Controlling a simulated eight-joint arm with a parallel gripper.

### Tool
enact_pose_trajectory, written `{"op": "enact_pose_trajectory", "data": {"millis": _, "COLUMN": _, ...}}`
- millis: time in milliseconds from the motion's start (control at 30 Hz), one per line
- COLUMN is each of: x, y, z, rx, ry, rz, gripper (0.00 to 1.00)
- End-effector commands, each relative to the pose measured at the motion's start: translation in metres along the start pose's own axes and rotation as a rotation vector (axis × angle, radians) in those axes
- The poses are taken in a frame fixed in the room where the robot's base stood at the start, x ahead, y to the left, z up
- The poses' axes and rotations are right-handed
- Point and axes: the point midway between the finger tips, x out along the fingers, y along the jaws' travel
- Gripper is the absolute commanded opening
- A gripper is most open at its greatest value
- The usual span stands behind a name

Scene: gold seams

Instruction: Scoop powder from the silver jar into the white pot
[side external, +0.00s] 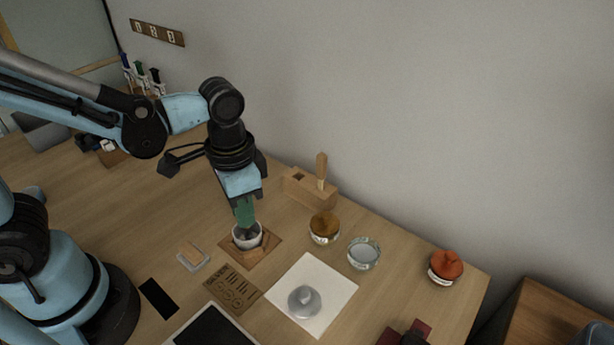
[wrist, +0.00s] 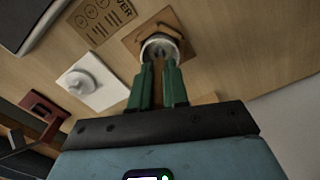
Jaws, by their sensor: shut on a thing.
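The white pot (side external: 247,240) stands on a wooden base, and it also shows in the wrist view (wrist: 146,49). My gripper (side external: 245,222) points down directly over the pot, its green fingertips at the mouth; in the wrist view the gripper (wrist: 161,70) also reaches to the rim. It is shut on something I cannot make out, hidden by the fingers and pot. An open glass jar (side external: 364,254) with pale contents, apparently the silver jar, stands to the right of the pot. A silver-grey lid-like disc with a knob (side external: 304,301) lies on the white sheet.
A brown-lidded jar (side external: 324,228) stands between pot and glass jar; a red-topped jar (side external: 445,267) stands far right. A wooden block (side external: 299,186) with an upright handle is behind. A marked wooden plaque (side external: 232,289) and dark tablet (side external: 212,329) lie in front.

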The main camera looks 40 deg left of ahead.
Motion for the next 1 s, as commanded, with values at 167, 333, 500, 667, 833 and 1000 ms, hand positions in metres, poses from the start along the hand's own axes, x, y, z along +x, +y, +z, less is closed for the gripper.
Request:
{"op": "enact_pose_trajectory", "data": {"millis": 167, "x": -0.010, "y": 0.000, "z": 0.000, "rx": 0.000, "ry": 0.000, "rz": 0.000, "gripper": 0.00}}
{"op": "enact_pose_trajectory", "data": {"millis": 333, "x": -0.019, "y": 0.000, "z": 0.000, "rx": 0.000, "ry": 0.000, "rz": 0.000, "gripper": 0.00}}
{"op": "enact_pose_trajectory", "data": {"millis": 500, "x": -0.028, "y": 0.000, "z": 0.000, "rx": 0.000, "ry": 0.000, "rz": 0.000, "gripper": 0.00}}
{"op": "enact_pose_trajectory", "data": {"millis": 667, "x": -0.037, "y": 0.000, "z": 0.000, "rx": 0.000, "ry": 0.000, "rz": 0.000, "gripper": 0.00}}
{"op": "enact_pose_trajectory", "data": {"millis": 833, "x": -0.042, "y": 0.000, "z": 0.000, "rx": 0.000, "ry": 0.000, "rz": 0.000, "gripper": 0.00}}
{"op": "enact_pose_trajectory", "data": {"millis": 1000, "x": -0.043, "y": 0.000, "z": 0.000, "rx": 0.000, "ry": 0.000, "rz": 0.000, "gripper": 0.00}}
